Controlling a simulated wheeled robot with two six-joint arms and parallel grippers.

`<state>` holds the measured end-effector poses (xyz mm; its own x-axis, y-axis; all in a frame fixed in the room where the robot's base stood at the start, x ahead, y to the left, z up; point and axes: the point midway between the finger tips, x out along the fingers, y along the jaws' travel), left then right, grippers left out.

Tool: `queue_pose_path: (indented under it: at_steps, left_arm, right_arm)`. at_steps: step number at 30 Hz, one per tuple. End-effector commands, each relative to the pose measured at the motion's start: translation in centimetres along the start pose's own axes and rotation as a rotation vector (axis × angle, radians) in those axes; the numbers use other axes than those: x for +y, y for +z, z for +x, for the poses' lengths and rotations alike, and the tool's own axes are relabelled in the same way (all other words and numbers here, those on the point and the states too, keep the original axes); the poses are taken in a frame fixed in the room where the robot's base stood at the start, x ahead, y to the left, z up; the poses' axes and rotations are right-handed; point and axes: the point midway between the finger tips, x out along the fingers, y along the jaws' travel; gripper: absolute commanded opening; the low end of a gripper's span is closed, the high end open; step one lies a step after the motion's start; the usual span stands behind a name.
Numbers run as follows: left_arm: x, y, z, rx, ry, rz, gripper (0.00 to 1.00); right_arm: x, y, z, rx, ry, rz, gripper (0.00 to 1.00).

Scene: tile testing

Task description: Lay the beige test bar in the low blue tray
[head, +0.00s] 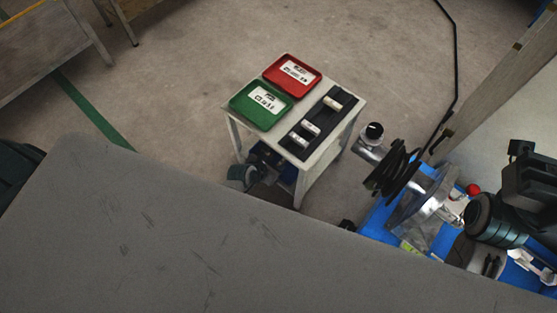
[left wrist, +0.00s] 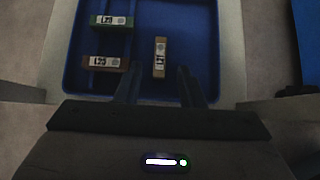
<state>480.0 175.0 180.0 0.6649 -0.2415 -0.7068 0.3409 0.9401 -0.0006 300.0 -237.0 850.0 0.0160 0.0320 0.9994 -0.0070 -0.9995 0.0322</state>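The low blue tray (left wrist: 190,20) fills the upper middle of the left wrist view. In the head view a blue patch (head: 288,178) shows under the small table's top, mostly hidden. The beige test bar (left wrist: 160,57), labelled, lies lengthwise in the tray's right part and appears to rest on its floor. My left gripper (left wrist: 158,72) is open, a fingertip on either side of the bar's near end, with gaps visible. My left arm's end shows in the head view (head: 243,176) beside the small table's lower part. My right gripper (head: 528,185) is at the right edge; its fingers cannot be made out.
A green bar (left wrist: 113,21) and a reddish-brown bar (left wrist: 105,63) lie in the tray's left part. Above, the small table holds a red tray (head: 291,76), a green tray (head: 262,104) and a black rack (head: 316,122) with light bars. Table legs flank the shelf.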

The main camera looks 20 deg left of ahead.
Motion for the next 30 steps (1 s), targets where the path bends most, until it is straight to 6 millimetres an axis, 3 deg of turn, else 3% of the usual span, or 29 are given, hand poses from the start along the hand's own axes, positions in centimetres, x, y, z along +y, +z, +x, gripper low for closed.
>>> queue_pose_path:
  at_steps: [1,6,12,30]
  left_arm:
    - [0.0,0.3,-1.7,0.002,0.001,0.001,0.35]
    - [0.0,0.2,-5.3,0.002,0.001,0.002,0.35]
    - [0.0,0.1,-8.0,0.001,0.000,0.001,0.35]
    - [0.0,0.1,-8.8,-0.003,-0.003,-0.006,0.35]
  right_arm:
    - [0.0,-0.1,1.0,-0.001,-0.005,0.003,0.00]
    - [0.0,-0.1,1.8,-0.016,-0.038,0.015,0.00]
    - [-0.1,0.1,1.3,-0.057,-0.048,0.018,0.00]
    - [-0.1,0.2,1.3,-0.062,-0.049,0.018,0.00]
